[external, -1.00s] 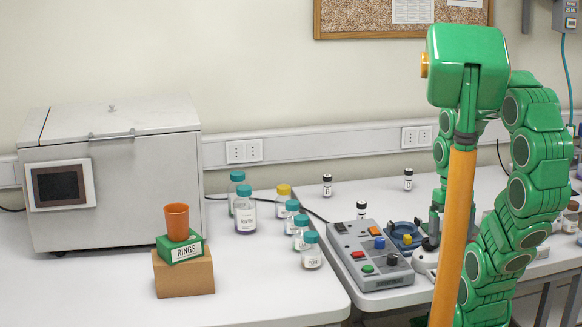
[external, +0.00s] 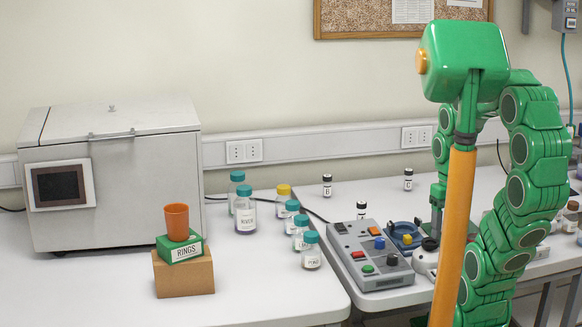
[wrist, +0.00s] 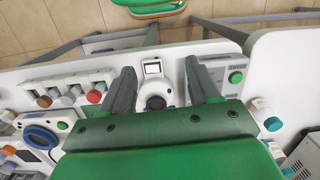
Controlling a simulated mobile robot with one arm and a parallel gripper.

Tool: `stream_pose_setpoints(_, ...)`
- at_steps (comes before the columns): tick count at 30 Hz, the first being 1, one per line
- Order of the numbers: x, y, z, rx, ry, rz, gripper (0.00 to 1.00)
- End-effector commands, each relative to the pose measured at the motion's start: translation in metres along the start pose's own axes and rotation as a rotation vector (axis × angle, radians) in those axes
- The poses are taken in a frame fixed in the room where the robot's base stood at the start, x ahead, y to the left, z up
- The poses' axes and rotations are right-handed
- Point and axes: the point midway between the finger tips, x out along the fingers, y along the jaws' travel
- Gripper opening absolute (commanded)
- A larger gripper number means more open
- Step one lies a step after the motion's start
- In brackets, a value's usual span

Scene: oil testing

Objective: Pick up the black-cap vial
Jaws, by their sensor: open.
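Several small vials with black caps show in the external view. One labelled B (external: 327,185) stands at the back left of the right-hand table, one (external: 408,180) stands farther right, and one (external: 361,210) stands behind the control box. All three are upright and apart from my arm. My gripper (wrist: 160,68) is open in the wrist view, its two dark fingers apart over a white device with a dark round part (wrist: 155,96). I see nothing held between the fingers. In the external view my arm largely hides the gripper. I cannot make out a black-cap vial in the wrist view.
The grey control box (external: 372,256) with coloured buttons stands near the left edge of the right-hand table. Several teal-capped bottles (external: 245,212) and a yellow-capped one (external: 283,203) stand on the left table. In the wrist view a rack with coloured caps (wrist: 68,93) lies left of the fingers.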

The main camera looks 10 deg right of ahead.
Motion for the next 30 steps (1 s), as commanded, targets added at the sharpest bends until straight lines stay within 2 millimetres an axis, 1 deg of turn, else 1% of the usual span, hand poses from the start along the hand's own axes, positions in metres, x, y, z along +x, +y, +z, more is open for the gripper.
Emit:
stream_pose_setpoints(6, 0.006, -0.021, -0.065, -0.201, 0.088, -0.09, 0.61)
stream_pose_setpoints(8, 0.007, -0.026, -0.083, -0.254, 0.12, -0.115, 0.61)
stream_pose_setpoints(9, 0.008, -0.03, -0.096, -0.287, 0.143, -0.13, 0.61)
stream_pose_setpoints(11, 0.01, -0.035, -0.114, -0.336, 0.174, -0.154, 0.61)
stream_pose_setpoints(12, 0.011, -0.038, -0.126, -0.366, 0.201, -0.168, 0.61)
stream_pose_setpoints(18, 0.015, -0.05, -0.186, -0.494, 0.328, -0.233, 0.61)
stream_pose_setpoints(25, 0.021, -0.054, -0.256, -0.595, 0.493, -0.277, 0.61)
stream_pose_setpoints(30, 0.028, -0.046, -0.307, -0.638, 0.616, -0.282, 0.61)
